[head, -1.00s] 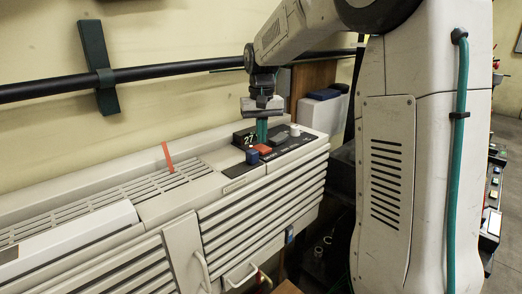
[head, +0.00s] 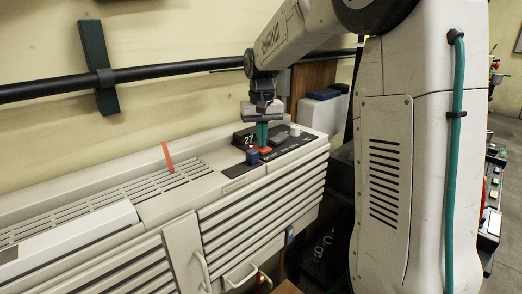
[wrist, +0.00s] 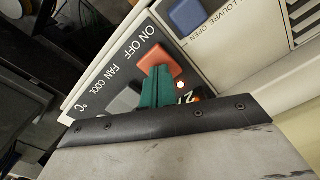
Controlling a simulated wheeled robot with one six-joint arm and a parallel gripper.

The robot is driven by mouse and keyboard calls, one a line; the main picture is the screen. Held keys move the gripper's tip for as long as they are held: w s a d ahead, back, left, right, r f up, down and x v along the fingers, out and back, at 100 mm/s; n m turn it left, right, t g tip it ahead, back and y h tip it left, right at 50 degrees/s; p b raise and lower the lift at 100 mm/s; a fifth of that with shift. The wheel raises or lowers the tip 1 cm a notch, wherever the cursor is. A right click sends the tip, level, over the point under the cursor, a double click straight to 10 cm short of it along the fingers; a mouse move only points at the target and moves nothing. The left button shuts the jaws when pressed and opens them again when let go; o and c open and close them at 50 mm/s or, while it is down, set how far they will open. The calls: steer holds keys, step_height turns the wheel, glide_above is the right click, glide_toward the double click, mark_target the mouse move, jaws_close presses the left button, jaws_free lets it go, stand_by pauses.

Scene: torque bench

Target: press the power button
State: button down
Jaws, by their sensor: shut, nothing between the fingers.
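The orange-red button (head: 266,150), beside the ON OFF label, sits on the dark control panel (head: 291,147) at the right end of the beige unit. It also shows in the wrist view (wrist: 162,56). My gripper (head: 262,145) is shut and empty, with its green fingers pointing down over this button. In the wrist view the green fingertips (wrist: 157,78) overlap the button's near edge and hide part of it. I cannot tell whether they touch it.
A blue button (head: 252,157), by a LOUVRE OPEN label, is close beside the orange one. A display (head: 247,138) reading 27, a grey rocker (head: 278,139) and a white knob (head: 295,130) are nearby. An orange strip (head: 168,157) stands on the vent grille.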

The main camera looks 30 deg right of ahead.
steer(key=shift+f, duration=0.35)
steer(key=shift+r, duration=3.5)
steer(key=shift+f, duration=0.2)
steer(key=shift+g, duration=0.3)
steer(key=s+f, duration=0.1)
steer(key=s, duration=0.1)
steer(key=s+a+f, duration=0.1)
steer(key=shift+s+a+f, duration=0.1)
steer(key=shift+s+f, duration=0.2)
steer(key=shift+s, duration=0.1)
steer(key=s+a+f+n, duration=0.1)
steer(key=s+a, duration=0.2)
steer(key=s, duration=0.6)
steer(key=s+a+f+n+t, duration=0.1)
steer(key=s+a, duration=0.3)
steer(key=s, duration=0.6)
steer(key=s+a+f+n+t, duration=0.1)
steer(key=s+a, duration=0.3)
steer(key=s, duration=0.5)
steer(key=shift+s+f+n, duration=0.35)
steer(key=shift+f+n, duration=0.05)
